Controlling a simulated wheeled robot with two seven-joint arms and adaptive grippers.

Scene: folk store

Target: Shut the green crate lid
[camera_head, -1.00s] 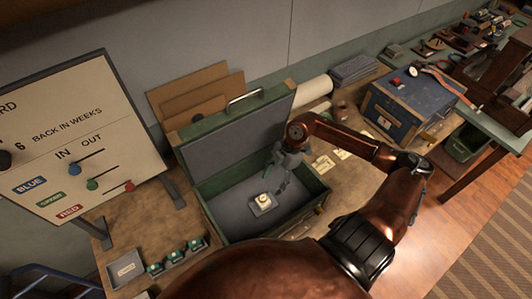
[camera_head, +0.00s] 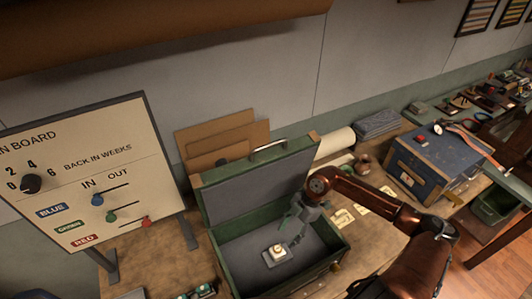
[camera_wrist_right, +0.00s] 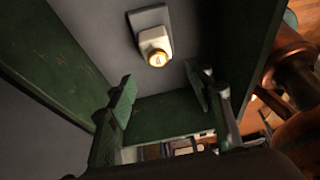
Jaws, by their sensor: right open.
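The green crate (camera_head: 318,274) stands open on the bench in the head view. Its lid (camera_head: 255,190) is raised at the back, grey inside with a green edge and a metal handle (camera_head: 268,149) on top. My right gripper (camera_head: 292,232) is open and empty, reaching down inside the crate near its right side. It also shows in the right wrist view (camera_wrist_right: 162,90), both green fingers apart above the crate's interior. A small white block with a gold top (camera_head: 277,252) sits on a grey pad on the crate floor, left of the gripper. My left gripper is out of view.
A sign board (camera_head: 85,185) with knobs stands left of the crate. Cardboard sheets (camera_head: 225,138) lean behind the lid. A blue box (camera_head: 432,162), a white roll (camera_head: 335,142) and paper tags (camera_head: 342,217) lie to the right. Small green-topped items (camera_head: 200,291) are at front left.

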